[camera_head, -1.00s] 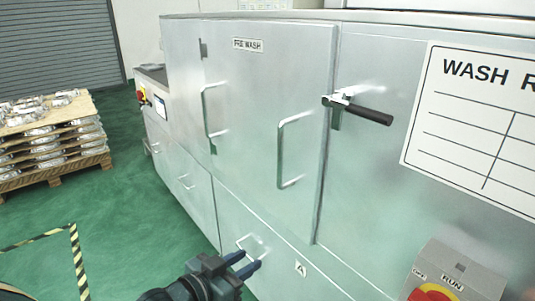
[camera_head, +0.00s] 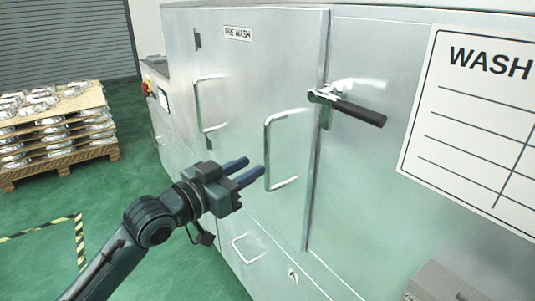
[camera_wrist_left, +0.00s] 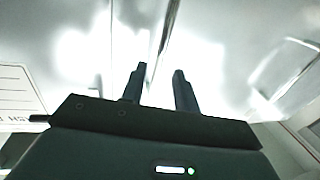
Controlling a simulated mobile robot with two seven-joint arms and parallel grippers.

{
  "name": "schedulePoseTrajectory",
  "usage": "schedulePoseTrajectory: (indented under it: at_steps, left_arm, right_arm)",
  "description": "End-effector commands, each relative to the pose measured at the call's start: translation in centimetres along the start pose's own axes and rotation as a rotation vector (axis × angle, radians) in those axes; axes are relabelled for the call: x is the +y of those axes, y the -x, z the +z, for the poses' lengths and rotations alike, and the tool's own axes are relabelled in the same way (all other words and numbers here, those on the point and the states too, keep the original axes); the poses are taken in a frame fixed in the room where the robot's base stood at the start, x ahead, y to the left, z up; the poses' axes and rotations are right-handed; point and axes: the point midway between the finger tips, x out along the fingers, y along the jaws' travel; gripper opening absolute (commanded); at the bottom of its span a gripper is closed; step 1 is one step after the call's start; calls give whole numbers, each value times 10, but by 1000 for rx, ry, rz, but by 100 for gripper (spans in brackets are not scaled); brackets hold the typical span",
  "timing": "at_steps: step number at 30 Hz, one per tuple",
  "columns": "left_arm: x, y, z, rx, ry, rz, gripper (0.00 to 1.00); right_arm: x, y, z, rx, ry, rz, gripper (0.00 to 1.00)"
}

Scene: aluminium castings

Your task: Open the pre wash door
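The pre wash door (camera_head: 245,80) is a flat metal panel labelled PRE WASH, and it looks closed. A bar handle (camera_head: 268,150) stands near its right side, and another bar handle (camera_head: 200,105) is further left. A latch lever with a black grip (camera_head: 352,110) sits at the door's right edge, sticking out to the right. My left gripper (camera_head: 250,168) is just left of the right bar handle's lower part, apart from the latch. My right gripper is not in view.
A wash sign (camera_head: 475,120) is on the panel to the right, above a grey box (camera_head: 445,285). A pallet of castings (camera_head: 55,130) stands at the left. Green floor (camera_head: 110,205) lies clear between.

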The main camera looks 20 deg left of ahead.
Motion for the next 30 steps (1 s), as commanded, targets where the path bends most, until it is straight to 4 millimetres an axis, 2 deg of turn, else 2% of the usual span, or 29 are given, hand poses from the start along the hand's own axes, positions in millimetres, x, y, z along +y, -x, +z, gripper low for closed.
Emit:
schedulePoseTrajectory:
  at_steps: [1,6,12,22,30]
  left_arm:
    - [0,-12,-3,3,3,1,30]
    - [1,-42,-2,1,1,1,30]
    - [0,-61,0,0,0,1,30]
    - [0,-65,1,-1,-1,1,30]
    - [0,-64,1,-1,-1,0,9]
  right_arm:
    - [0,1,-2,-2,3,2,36]
    - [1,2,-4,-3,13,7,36]
    - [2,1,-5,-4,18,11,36]
    - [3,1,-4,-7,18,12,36]
    - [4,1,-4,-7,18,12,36]
